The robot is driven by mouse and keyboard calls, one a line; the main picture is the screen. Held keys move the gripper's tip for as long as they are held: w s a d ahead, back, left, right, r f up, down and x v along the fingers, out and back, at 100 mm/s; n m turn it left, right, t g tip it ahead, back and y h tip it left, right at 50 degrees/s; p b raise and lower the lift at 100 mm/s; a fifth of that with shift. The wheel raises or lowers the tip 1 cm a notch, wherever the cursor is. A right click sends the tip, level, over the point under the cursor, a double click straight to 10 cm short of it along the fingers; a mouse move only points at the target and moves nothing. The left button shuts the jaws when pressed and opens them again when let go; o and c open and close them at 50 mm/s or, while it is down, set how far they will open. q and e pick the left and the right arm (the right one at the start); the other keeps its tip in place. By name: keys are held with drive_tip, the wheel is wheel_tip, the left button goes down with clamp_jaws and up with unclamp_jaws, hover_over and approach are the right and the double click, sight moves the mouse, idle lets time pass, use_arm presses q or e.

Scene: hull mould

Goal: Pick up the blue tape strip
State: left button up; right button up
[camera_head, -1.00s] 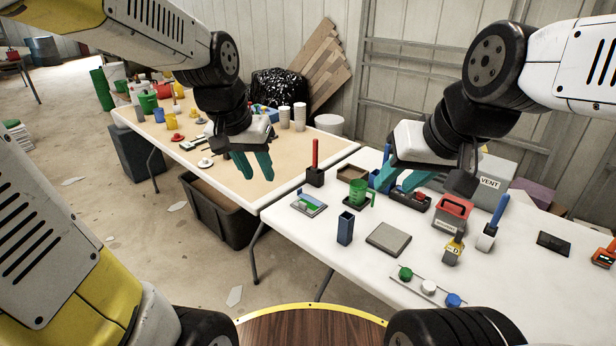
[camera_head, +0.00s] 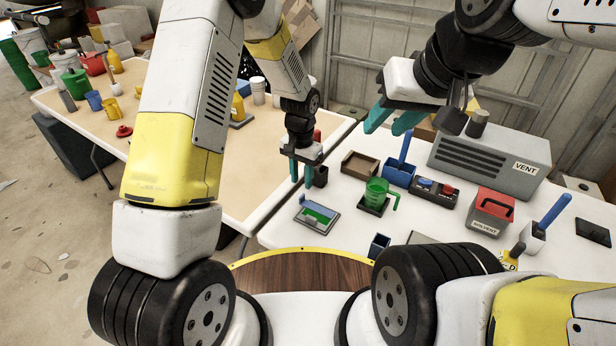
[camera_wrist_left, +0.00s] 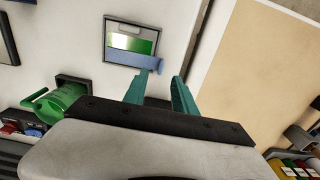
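The blue tape strip (camera_head: 319,208) lies across a grey-framed plate (camera_head: 309,225) with a green and pale panel, at the near left of the white table. In the left wrist view the strip (camera_wrist_left: 133,60) crosses the plate's near side, and its right end sticks out past the frame. My left gripper (camera_head: 300,184) points down with its fingers apart and empty. It hangs just behind the strip, with its fingertips (camera_wrist_left: 161,77) close to the strip's projecting end; contact cannot be told. My right gripper (camera_head: 392,124) is open and empty above the back of the white table.
A green mug (camera_head: 376,191), a brown tray (camera_head: 360,164) and a blue bin (camera_head: 399,172) stand to the right. A grey VENT box (camera_head: 490,157) is at the back. The tan table (camera_head: 245,165) adjoins on the left.

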sight(317, 206)
use_arm(q)
wheel_tip(317, 206, down, 7)
drive_tip(key=shift+a+r, duration=0.1)
clamp_jaws()
idle(0.3)
